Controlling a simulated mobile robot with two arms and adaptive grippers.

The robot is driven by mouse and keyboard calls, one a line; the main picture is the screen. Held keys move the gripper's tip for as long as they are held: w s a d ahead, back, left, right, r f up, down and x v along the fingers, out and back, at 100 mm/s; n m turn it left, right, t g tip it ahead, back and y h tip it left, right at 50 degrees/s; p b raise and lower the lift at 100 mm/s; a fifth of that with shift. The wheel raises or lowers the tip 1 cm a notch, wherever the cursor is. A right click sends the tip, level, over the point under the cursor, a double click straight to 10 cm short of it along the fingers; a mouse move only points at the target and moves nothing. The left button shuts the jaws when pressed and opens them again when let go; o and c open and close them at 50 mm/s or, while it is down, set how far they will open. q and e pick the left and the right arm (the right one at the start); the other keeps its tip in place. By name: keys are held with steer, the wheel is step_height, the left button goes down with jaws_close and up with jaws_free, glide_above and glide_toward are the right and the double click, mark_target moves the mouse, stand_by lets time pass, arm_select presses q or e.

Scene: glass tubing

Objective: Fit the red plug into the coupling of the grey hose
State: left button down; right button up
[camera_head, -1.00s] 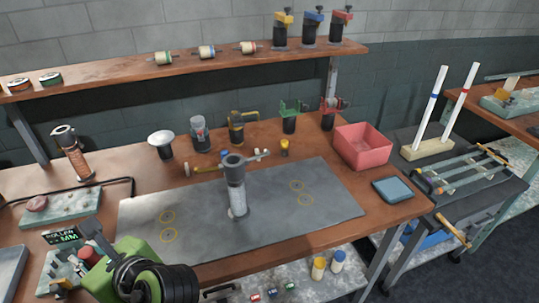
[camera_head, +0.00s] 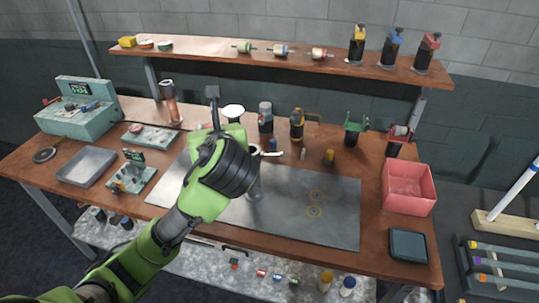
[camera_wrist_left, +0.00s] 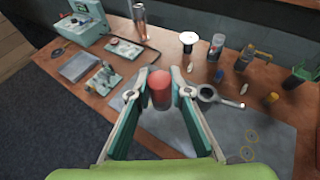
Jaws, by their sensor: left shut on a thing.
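The red plug (camera_wrist_left: 159,90) is a short red cylinder between the fingers of my left gripper (camera_wrist_left: 160,80), which is shut on it. In the head view my left gripper (camera_head: 216,112) hangs over the back of the grey mat; the plug is hidden there. An upright grey tube, apparently the grey hose (camera_head: 254,188), stands on the mat, partly covered by my gripper. Its ring-shaped top, apparently the coupling (camera_wrist_left: 207,93), has a pale handle. In the wrist view it lies right of the plug, apart from it. My right gripper is not in view.
A metal mat (camera_head: 335,225) covers the middle of the bench and its right part is clear. Several small bottles and clamps line the back. A pink bin (camera_head: 408,187) and a blue-grey box (camera_head: 408,245) stand at the right; a grey tray (camera_head: 86,165) lies left.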

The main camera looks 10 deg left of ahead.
arm_select(q)
steer(key=w+d+f+p, duration=0.1)
steer(key=w+f, duration=0.2)
steer(key=w, duration=0.1)
steer(key=w+d+f+p, duration=0.1)
steer(key=w+d+f, duration=0.1)
steer(key=w+f, duration=0.1)
steer(key=w+d+f+p, duration=0.1)
steer(key=w+d+f, duration=0.1)
steer(key=w, duration=0.3)
steer(key=shift+f, duration=0.65)
steer(key=shift+w+f, duration=0.15)
steer(key=shift+f, duration=0.05)
step_height(320, 180, down, 3)
steer(key=shift+w+d+p, duration=0.1)
steer(key=shift+d+p, duration=0.05)
steer(key=shift+p, duration=0.75)
steer(key=shift+f, duration=0.15)
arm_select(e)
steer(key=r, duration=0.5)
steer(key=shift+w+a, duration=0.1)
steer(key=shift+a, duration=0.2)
arm_select(q)
steer(key=shift+f, duration=0.2)
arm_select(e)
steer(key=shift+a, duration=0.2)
